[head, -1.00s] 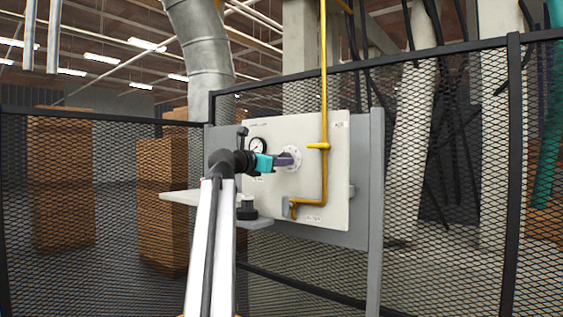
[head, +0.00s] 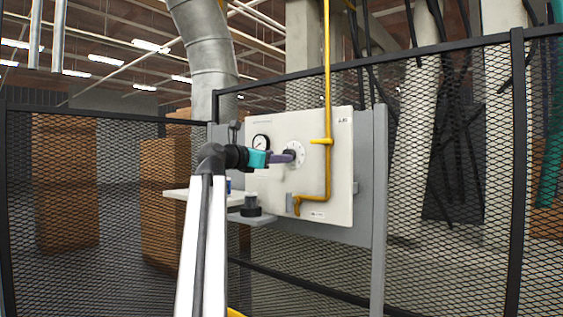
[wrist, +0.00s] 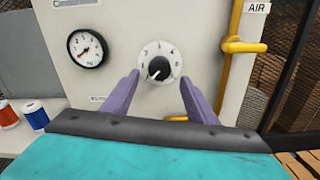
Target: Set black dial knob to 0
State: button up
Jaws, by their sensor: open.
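The black dial knob (wrist: 158,68) sits on a round white dial plate (wrist: 147,53) with numbers, on the upright white panel. Its white mark appears to point down and left; the numbers are too small to read surely. In the head view the knob (head: 290,154) is partly covered by my gripper. My gripper (wrist: 160,80) is open, its purple fingers on either side of the knob's lower part in the wrist view, with a gap to each side. It shows in the head view (head: 290,158) close in front of the dial; I cannot tell whether it touches.
A pressure gauge (wrist: 88,47) is left of the dial. A yellow pipe with a valve handle (wrist: 245,46) runs down at the right. Mesh fencing surrounds the panel.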

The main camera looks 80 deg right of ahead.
jog(key=b+v, duration=0.3)
jog(key=v, duration=0.6)
jog(key=shift+a, duration=0.25)
